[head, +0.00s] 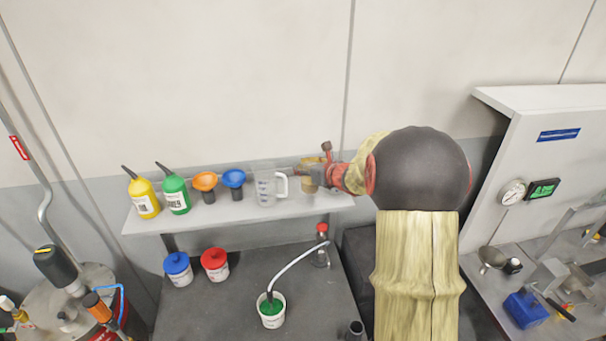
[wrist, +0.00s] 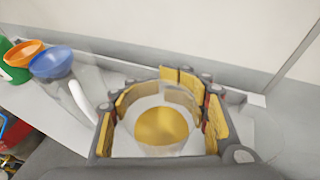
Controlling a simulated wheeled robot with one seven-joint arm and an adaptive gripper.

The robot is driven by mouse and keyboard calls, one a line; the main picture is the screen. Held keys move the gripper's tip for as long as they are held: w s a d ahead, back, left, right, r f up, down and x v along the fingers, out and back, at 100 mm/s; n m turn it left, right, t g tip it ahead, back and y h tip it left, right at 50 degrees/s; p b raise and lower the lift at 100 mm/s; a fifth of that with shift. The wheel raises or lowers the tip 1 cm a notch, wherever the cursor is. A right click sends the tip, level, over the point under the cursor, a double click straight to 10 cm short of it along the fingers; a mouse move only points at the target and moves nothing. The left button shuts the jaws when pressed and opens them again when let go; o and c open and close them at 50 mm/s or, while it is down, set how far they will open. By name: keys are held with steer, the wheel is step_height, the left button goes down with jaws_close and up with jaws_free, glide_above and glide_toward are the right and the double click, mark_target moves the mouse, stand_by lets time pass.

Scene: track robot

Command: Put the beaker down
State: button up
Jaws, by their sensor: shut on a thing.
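My gripper (head: 322,168) is shut around a clear beaker (head: 311,179) at the right end of the white shelf (head: 240,214). In the wrist view, yellow-padded fingers (wrist: 168,100) wrap both sides and the far side of the beaker (wrist: 161,128), which has orange-yellow contents. The beaker looks upright. I cannot tell whether its base touches the shelf; its lower part is hard to make out.
A clear jug with a white handle (head: 268,187) stands just left of the beaker. Blue (head: 233,180) and orange (head: 205,183) funnels, a green bottle (head: 175,194) and a yellow bottle (head: 144,197) stand further left. A red-capped bottle (head: 321,247) stands on the dark bench below.

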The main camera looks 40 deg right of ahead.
steer(key=shift+w+d+f, duration=0.1)
steer(key=shift+w+f, duration=0.05)
steer(key=shift+f, duration=1.55)
steer(key=shift+f, duration=0.15)
steer(key=o, duration=1.4)
steer(key=shift+c, duration=0.2)
